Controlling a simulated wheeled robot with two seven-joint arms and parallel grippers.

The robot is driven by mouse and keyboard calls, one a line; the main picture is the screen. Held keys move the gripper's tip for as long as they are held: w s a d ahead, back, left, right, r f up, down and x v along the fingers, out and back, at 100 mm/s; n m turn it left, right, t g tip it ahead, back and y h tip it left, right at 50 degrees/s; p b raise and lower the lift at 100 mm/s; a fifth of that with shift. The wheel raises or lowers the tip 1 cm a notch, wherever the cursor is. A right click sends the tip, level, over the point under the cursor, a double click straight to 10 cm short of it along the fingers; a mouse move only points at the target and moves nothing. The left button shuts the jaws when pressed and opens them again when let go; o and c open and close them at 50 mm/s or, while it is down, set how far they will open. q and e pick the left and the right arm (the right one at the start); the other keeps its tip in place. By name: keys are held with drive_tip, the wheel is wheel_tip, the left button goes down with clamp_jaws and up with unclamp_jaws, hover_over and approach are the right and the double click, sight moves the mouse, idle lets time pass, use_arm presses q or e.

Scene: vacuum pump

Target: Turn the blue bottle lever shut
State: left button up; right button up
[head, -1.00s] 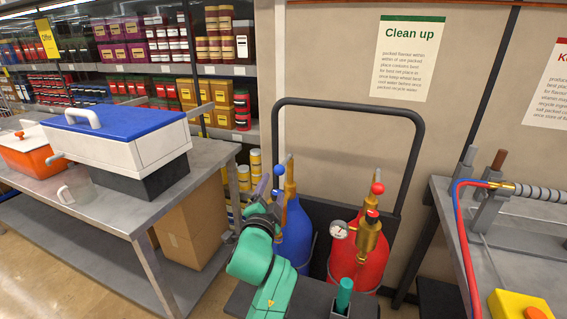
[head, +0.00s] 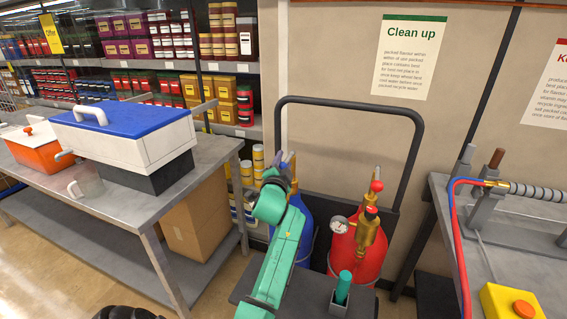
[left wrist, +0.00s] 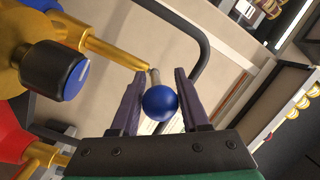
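The blue bottle (head: 303,228) stands behind my left arm, left of the red bottle. Its top and lever are mostly hidden by my left gripper (head: 281,168) in the head view. In the left wrist view the lever's blue ball knob (left wrist: 160,103) sits between the two purple fingers of my left gripper (left wrist: 161,100). The fingers stand apart, one on each side of the knob; I cannot tell whether either touches it. The lever's thin rod (left wrist: 154,76) runs from the knob to the brass valve (left wrist: 110,48). My right gripper is not in view.
The red bottle (head: 345,250), with a gauge (head: 339,225) and a red-knobbed lever (head: 376,186), stands close on the right. A dark cart handle (head: 350,103) arches behind. A black handwheel with a blue cap (left wrist: 55,82) is near the left finger.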

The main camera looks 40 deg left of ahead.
use_arm(q)
clamp_jaws()
idle(1.2)
